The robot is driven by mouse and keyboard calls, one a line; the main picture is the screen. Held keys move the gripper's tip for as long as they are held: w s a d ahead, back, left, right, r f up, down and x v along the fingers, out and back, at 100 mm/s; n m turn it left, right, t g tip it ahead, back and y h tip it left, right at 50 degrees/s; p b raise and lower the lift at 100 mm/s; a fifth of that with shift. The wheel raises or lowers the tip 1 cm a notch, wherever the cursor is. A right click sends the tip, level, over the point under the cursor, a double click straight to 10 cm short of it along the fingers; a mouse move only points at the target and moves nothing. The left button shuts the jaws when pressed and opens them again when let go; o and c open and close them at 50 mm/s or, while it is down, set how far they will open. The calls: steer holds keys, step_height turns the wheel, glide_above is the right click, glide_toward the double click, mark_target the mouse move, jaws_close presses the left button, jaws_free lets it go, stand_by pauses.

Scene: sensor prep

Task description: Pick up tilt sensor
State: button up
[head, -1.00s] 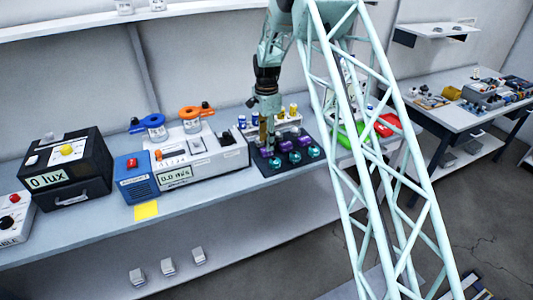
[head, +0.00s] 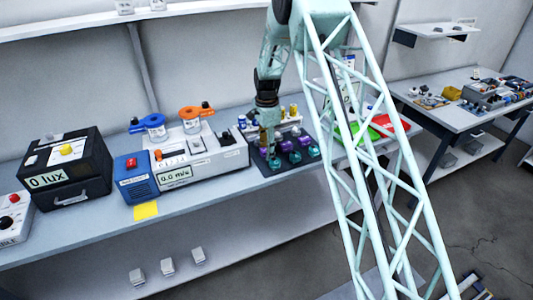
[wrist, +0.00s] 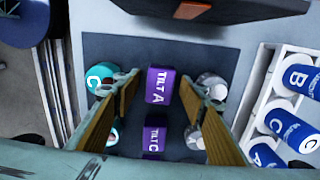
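Purple tilt sensors stand on a dark mat (head: 262,168) on the bench. In the wrist view, the block marked TILT A (wrist: 160,86) lies between the tips of my open gripper (wrist: 168,90), with a gap on each side. A second purple block, TILT C (wrist: 153,138), is nearer the bottom of that view, partly hidden. In the head view my gripper (head: 268,148) points down over the left part of the mat. Purple sensors (head: 287,145) show to its right. I cannot tell the exact height of the fingertips above the mat.
Teal sensors (head: 296,157), one marked C (wrist: 99,78), stand close outside the left finger. Pale round sensors (wrist: 212,84) are by the right finger. A white rack (wrist: 251,104) with blue cylinders is at right. A flow meter box (head: 215,158) stands left of the mat.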

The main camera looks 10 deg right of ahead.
steer(key=c, duration=1)
steer(key=shift+r, duration=0.2)
steer(key=shift+r, duration=1.65)
steer(key=s, duration=0.5)
steer(key=s+r, duration=0.1)
steer(key=s, duration=1)
steer(key=shift+r, duration=0.15)
